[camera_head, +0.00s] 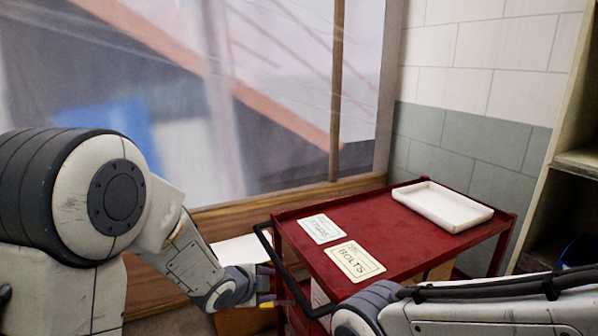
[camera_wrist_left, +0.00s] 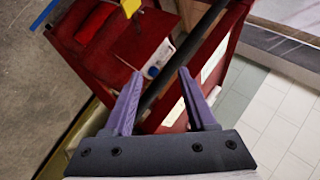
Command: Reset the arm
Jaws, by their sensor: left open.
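My left gripper (camera_head: 278,287) is open beside the near left corner of the red cart (camera_head: 390,235), by its black handle (camera_head: 284,278). In the left wrist view my left gripper's purple fingers (camera_wrist_left: 161,76) are apart with nothing held between them. A dark bar crosses behind the fingertips there; I cannot tell whether they touch it. My right arm (camera_head: 465,312) shows at the lower right, but its gripper is out of view.
A shallow white tray (camera_head: 442,206) sits on the cart's far right. Two label cards, one reading BOLTS (camera_head: 354,261), the other a paler card (camera_head: 321,229), lie on its left. Shelving (camera_head: 560,195) stands at the right edge. A sheeted, wood-framed opening (camera_head: 270,120) lies behind.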

